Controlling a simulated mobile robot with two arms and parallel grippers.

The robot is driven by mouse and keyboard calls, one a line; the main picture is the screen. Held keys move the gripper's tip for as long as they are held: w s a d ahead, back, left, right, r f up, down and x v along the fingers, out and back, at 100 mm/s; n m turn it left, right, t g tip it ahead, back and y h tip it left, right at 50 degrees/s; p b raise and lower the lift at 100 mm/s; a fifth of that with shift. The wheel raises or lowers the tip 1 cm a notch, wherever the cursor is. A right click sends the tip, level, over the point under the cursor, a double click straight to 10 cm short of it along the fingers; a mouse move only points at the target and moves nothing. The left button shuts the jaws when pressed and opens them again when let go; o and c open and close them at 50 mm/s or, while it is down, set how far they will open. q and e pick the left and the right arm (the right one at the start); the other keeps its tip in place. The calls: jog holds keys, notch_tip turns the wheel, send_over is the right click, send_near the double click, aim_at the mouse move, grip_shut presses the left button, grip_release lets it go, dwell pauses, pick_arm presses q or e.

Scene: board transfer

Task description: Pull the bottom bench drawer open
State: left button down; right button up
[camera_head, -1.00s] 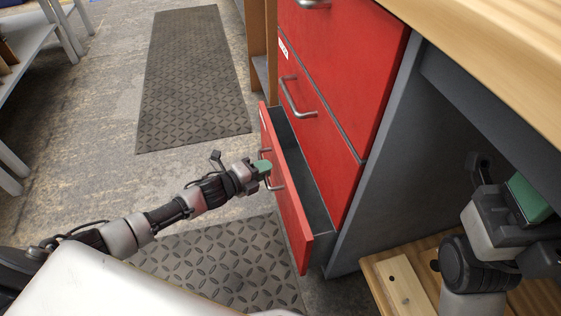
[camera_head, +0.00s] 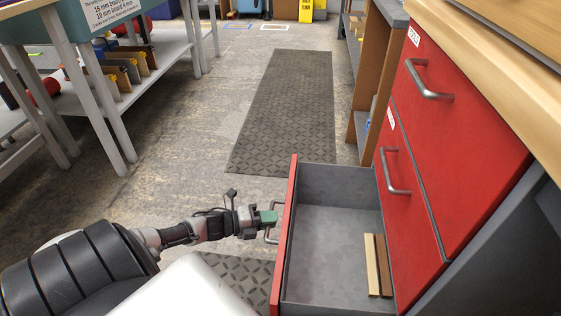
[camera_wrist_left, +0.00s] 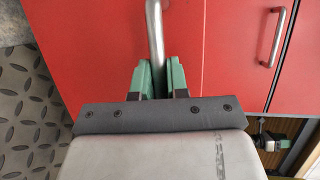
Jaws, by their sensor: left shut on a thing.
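The bottom bench drawer (camera_head: 331,184) has a red front and a grey inside, and it stands well out from the bench. My left gripper (camera_head: 272,218) is at its front, shut on the metal bar handle (camera_head: 281,209). In the left wrist view the green fingers (camera_wrist_left: 162,80) close on both sides of the handle (camera_wrist_left: 155,35). Two thin wooden strips (camera_head: 378,264) lie inside the drawer at its right side. My right gripper is not in the head view now.
Two upper red drawers (camera_head: 455,125) are shut, with bar handles. A wooden bench top (camera_head: 480,50) overhangs them. A grey shelf table (camera_head: 140,75) stands at the left. The floor with a dark mat (camera_head: 285,115) is clear beyond the drawer.

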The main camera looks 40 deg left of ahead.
pick_arm(q)
jog(key=shift+s+a, duration=0.1)
jog(key=shift+a, duration=0.05)
jog(key=c, duration=1.1)
grip_release()
jog(key=shift+c, duration=0.2)
